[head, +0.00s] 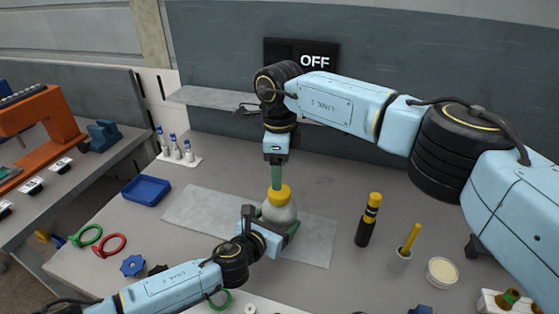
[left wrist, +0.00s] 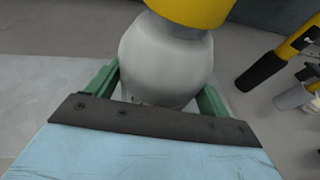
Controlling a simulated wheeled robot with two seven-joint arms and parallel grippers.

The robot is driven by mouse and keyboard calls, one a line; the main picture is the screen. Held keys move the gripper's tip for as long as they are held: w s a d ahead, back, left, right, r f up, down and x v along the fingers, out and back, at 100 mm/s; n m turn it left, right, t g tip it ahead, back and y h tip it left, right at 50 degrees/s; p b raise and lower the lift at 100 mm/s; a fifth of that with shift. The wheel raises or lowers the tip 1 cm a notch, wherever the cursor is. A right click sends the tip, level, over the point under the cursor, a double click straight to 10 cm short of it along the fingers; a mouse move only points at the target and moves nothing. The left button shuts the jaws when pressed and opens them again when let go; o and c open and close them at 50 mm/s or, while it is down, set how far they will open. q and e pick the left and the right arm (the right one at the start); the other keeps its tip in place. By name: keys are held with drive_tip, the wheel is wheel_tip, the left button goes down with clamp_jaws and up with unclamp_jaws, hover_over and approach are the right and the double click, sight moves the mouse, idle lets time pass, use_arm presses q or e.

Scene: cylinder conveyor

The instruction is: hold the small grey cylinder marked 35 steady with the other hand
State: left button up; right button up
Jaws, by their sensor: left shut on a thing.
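The small grey cylinder (head: 281,213) stands upright on the pale grey mat (head: 200,215), with a yellow top (head: 279,194). I cannot read a 35 on it. My left gripper (head: 279,227) is shut on its lower body. In the left wrist view the grey body (left wrist: 165,62) sits between the two green fingers, below the yellow top (left wrist: 190,10). My right gripper (head: 277,184) points straight down from above, its green fingers at the yellow top. Whether those fingers are closed on it is hidden.
A black and yellow tool (head: 368,220) and a cup with a yellow stick (head: 401,258) stand to the right. A blue tray (head: 146,189) and several vials (head: 175,148) are at the left. Green (head: 86,236) and red (head: 109,245) rings lie front left. An OFF sign (head: 314,61) hangs behind.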

sight(279, 194)
use_arm(q)
drive_tip(key=shift+f, duration=0.1)
use_arm(e)
drive_tip(key=m, duration=0.7)
drive_tip(key=shift+r, duration=0.3)
drive_tip(key=m, duration=0.4)
drive_tip(key=shift+r, duration=0.2)
drive_tip(key=m, duration=0.4)
drive_tip(key=shift+r+m, duration=0.1)
drive_tip(key=shift+m, duration=0.3)
drive_tip(key=shift+f, duration=3.95)
drive_tip(key=shift+c, duration=0.5)
drive_tip(key=c, duration=0.9)
drive_tip(key=n, duration=0.5)
drive_tip(key=shift+d+n, duration=0.1)
drive_tip(key=shift+n, duration=0.2)
drive_tip(key=n, duration=0.7)
drive_tip(key=shift+r, duration=0.1)
